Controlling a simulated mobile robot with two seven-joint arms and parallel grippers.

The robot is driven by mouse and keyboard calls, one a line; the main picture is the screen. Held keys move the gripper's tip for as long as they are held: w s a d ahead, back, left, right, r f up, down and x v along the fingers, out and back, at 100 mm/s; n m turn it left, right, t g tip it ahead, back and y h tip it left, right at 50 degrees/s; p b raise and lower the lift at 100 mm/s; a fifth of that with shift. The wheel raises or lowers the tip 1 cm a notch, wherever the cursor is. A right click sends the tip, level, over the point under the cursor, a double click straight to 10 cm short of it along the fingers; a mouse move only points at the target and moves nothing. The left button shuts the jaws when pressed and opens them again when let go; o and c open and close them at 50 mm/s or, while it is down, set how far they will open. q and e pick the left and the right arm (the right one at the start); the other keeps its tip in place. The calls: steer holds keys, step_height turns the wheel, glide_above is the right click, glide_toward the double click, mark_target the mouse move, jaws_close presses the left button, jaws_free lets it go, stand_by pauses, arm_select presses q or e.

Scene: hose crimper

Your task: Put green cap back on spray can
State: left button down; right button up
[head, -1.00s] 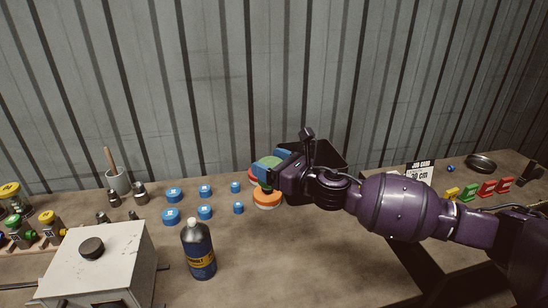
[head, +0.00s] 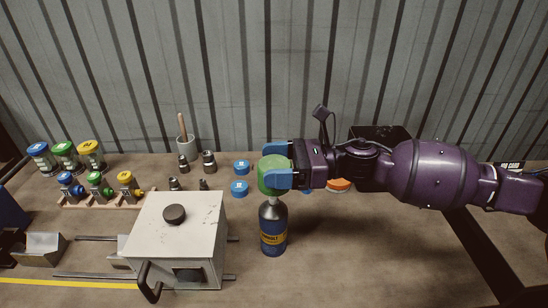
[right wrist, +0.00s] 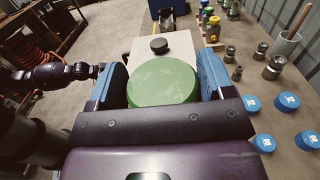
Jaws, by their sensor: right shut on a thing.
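The green cap (head: 271,175) is between the blue fingers of my right gripper (head: 277,166), which is shut on it. In the right wrist view the cap (right wrist: 162,82) shows as a worn green disc between both fingers. The spray can (head: 273,229), dark blue with a yellow label band, stands upright on the bench. The cap is right above the can's grey top in the head view; I cannot tell whether they touch. The can is hidden in the right wrist view. My left gripper is not in view in the head view; a purple arm part shows at left in the right wrist view.
A white box machine (head: 178,235) with a black knob stands left of the can. Blue caps (head: 240,188), metal fittings (head: 208,161) and a cup (head: 187,146) are behind. An orange disc (head: 340,184) lies behind my right arm.

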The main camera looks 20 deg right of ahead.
steer(key=shift+w+a+f, duration=0.1)
steer(key=shift+a+f, duration=0.05)
steer(key=shift+f, duration=0.1)
steer(key=shift+f+b, duration=0.85)
steer(key=shift+f, duration=0.7)
steer(key=shift+f+b, duration=1.35)
steer(key=shift+f, duration=0.4)
steer(key=o, duration=0.9)
steer(key=b+v, duration=0.1)
steer(key=v, duration=0.9)
steer(key=shift+d+b, duration=0.3)
steer(key=shift+d, duration=0.1)
